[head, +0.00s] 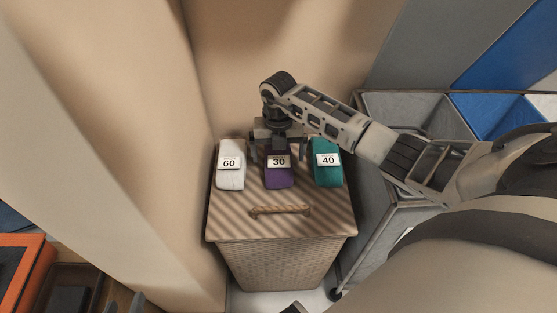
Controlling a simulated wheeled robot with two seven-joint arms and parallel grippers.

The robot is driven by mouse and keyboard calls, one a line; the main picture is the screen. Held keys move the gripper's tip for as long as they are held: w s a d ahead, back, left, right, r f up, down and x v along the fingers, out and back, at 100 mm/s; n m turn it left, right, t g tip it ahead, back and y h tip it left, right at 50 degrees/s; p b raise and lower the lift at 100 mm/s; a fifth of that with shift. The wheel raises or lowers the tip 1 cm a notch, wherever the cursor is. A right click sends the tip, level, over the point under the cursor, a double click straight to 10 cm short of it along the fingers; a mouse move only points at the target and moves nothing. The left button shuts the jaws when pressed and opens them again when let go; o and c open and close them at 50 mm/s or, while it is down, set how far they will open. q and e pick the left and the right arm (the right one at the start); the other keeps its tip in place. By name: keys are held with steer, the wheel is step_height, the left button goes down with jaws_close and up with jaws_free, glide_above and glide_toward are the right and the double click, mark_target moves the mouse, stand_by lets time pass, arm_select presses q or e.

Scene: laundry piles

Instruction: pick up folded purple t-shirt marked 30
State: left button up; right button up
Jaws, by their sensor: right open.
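The folded purple t-shirt marked 30 (279,179) lies on the lid of a wicker hamper, between two other folded items. My right gripper (279,153) reaches in from the right and points down over the far end of the purple t-shirt. Its jaws are open, with one finger on each side of the shirt. The gripper body hides the shirt's far end. I cannot tell whether the fingers touch the shirt or the lid.
A white folded item marked 60 (230,176) lies close on the left, and a teal one marked 40 (327,172) close on the right. The hamper lid (233,218) has a handle (280,210) in front. Beige walls stand behind and left; grey and blue bins (410,108) stand right.

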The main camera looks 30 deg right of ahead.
steer(key=shift+f, duration=0.75)
steer(key=c, duration=1.2)
steer(key=shift+o, duration=0.2)
steer(key=shift+r, duration=0.2)
